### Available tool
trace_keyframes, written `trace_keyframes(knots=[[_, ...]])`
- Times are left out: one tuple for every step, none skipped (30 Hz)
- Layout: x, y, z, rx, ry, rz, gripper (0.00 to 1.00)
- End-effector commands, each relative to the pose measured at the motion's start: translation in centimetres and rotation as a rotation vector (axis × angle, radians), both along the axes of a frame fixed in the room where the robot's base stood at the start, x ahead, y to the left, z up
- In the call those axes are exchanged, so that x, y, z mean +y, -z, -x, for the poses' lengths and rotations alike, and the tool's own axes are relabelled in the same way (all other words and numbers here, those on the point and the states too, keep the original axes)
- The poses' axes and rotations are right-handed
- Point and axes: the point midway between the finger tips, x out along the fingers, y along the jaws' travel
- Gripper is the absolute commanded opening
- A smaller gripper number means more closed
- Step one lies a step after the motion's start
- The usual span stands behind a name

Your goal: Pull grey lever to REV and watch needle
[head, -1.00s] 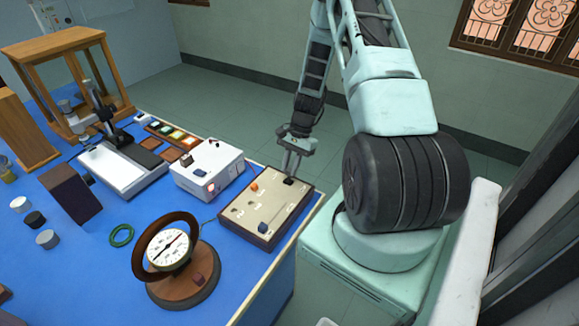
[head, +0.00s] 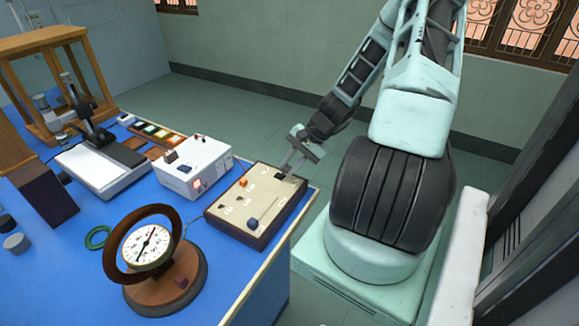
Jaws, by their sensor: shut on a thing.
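A beige control box (head: 262,203) with dark sides lies at the bench's right edge. A grey lever (head: 265,211) with a dark blue knob at its near end lies slanted across its lower right part. My gripper (head: 285,168) is at the box's far right corner, shut on a small black knob or block (head: 281,177), apart from the blue knob. What that black piece connects to is not clear. The REV marking is too small to read. A round white dial (head: 146,247) in a brown ring stands on a wooden base; its needle slants steeply from lower left to upper right.
A white box (head: 195,168) with a lit red spot stands left of the control box. An orange knob (head: 243,182) sits on the control box. A green ring (head: 97,237), a dark brown block (head: 45,195) and a white instrument base (head: 100,172) occupy the blue bench.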

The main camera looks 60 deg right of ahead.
Motion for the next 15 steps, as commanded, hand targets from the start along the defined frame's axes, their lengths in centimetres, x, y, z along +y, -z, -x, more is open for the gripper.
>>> trace_keyframes(knots=[[-0.02, 0.08, 0.07, -0.004, 0.001, -0.001, 0.00], [-0.03, 0.07, 0.08, -0.005, 0.000, 0.000, 0.00], [-0.03, 0.06, 0.09, -0.006, 0.000, -0.001, 0.00], [-0.02, 0.05, 0.10, -0.007, 0.001, -0.001, 0.00], [-0.02, 0.04, 0.10, -0.007, 0.001, -0.001, 0.00], [-0.02, 0.04, 0.10, -0.007, 0.001, -0.001, 0.00], [-0.02, 0.04, 0.10, -0.006, 0.000, -0.001, 0.00], [-0.02, 0.04, 0.11, -0.006, 0.000, -0.001, 0.00], [-0.02, 0.05, 0.12, -0.006, 0.000, -0.001, 0.00], [0.00, 0.05, 0.12, -0.006, 0.000, -0.001, 0.00], [-0.01, 0.06, 0.13, -0.006, 0.000, -0.001, 0.00], [-0.01, 0.06, 0.14, -0.006, 0.000, -0.002, 0.00], [-0.01, 0.06, 0.14, -0.005, 0.000, -0.001, 0.26], [0.00, 0.07, 0.13, -0.005, 0.000, -0.001, 0.34], [0.00, 0.07, 0.13, -0.005, 0.000, -0.001, 0.42]])
